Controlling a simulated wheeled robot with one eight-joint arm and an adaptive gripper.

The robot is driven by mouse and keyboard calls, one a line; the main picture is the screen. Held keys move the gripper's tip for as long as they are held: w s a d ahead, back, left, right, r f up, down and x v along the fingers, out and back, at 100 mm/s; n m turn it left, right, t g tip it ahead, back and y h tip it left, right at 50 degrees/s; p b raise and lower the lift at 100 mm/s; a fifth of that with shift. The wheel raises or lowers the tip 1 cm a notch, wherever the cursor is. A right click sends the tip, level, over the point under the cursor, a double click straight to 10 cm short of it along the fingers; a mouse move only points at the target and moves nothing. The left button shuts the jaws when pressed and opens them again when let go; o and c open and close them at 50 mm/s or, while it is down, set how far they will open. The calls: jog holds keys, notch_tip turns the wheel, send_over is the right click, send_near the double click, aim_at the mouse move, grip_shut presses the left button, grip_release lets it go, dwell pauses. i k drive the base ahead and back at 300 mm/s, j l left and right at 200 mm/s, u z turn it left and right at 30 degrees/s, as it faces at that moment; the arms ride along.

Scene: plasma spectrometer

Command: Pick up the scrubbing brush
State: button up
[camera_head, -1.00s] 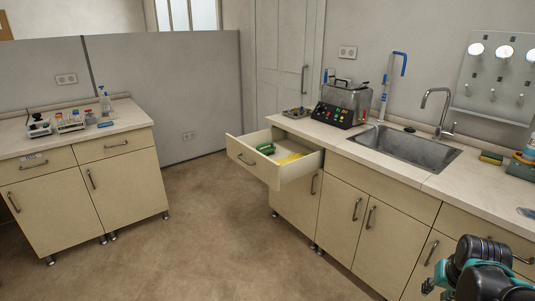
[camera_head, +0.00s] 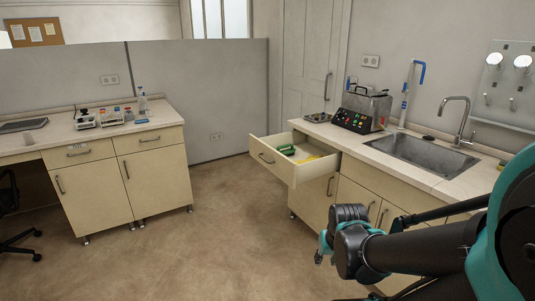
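No object is plainly a scrubbing brush at this distance. A green object (camera_head: 286,150) lies in the open drawer (camera_head: 262,159); it may be the brush, but its shape is too small to tell. My gripper (camera_head: 321,256) shows small and partly hidden at the end of my dark and teal arm at lower right. It is in front of the cabinets, apart from the drawer in the picture. Its fingers are not clear enough to tell open from shut.
The drawer juts out from the right-hand counter (camera_head: 380,150), which carries a control-panel device (camera_head: 356,120) and a sink (camera_head: 425,154). A left bench (camera_head: 100,135) holds racks and a bottle. A chair (camera_head: 10,215) stands at far left. The floor (camera_head: 215,235) between is clear.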

aim_at(289, 152)
jog(key=i+j+z, duration=0.15)
jog(key=i+j, duration=0.25)
jog(key=i+j+z, duration=0.15)
jog(key=i+j, duration=0.2)
jog(key=j, duration=0.15)
jog(key=i+j+z, duration=0.2)
jog(key=i+j, duration=0.15)
jog(key=j, duration=0.15)
